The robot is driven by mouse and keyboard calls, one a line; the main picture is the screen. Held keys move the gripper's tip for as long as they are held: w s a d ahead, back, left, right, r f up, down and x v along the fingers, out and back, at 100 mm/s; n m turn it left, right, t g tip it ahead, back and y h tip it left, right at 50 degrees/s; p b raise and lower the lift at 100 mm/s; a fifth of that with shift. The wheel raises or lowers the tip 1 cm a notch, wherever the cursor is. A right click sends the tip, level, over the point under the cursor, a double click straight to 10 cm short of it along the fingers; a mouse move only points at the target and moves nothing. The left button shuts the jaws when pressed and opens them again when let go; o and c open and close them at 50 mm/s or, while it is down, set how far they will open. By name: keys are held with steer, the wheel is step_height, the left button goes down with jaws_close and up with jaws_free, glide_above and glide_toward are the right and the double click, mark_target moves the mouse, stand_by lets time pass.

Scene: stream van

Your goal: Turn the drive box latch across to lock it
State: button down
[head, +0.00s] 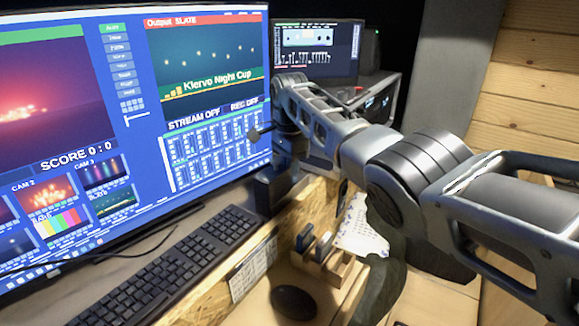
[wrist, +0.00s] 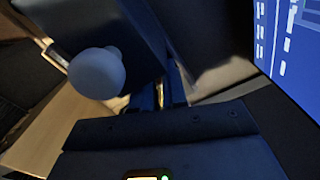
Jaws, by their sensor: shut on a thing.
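My gripper (head: 284,150) is beside the right edge of the large monitor, low behind the desk's raised edge. In the wrist view its narrow fingers (wrist: 168,92) are close together, shut on a thin part mostly hidden between them, which I take to be the drive box latch. A dark box-like body (wrist: 95,25), likely the drive box, fills the upper left of the wrist view. A round grey knob (wrist: 97,72) stands out in front of it, left of the fingers. A dark knob on a short stem (head: 254,134) also shows in the head view. The latch's angle is unclear.
The large monitor (head: 207,60) stands close on the left of my gripper. A smaller screen (head: 318,48) is behind. A keyboard (head: 165,270), a mouse (head: 293,302) and a wooden holder (head: 325,262) are in front. A wood-plank wall (head: 530,90) is on the right.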

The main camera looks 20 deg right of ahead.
steer(key=c, duration=1.2)
jaws_free()
steer(key=shift+o, duration=0.2)
steer(key=shift+f, duration=0.1)
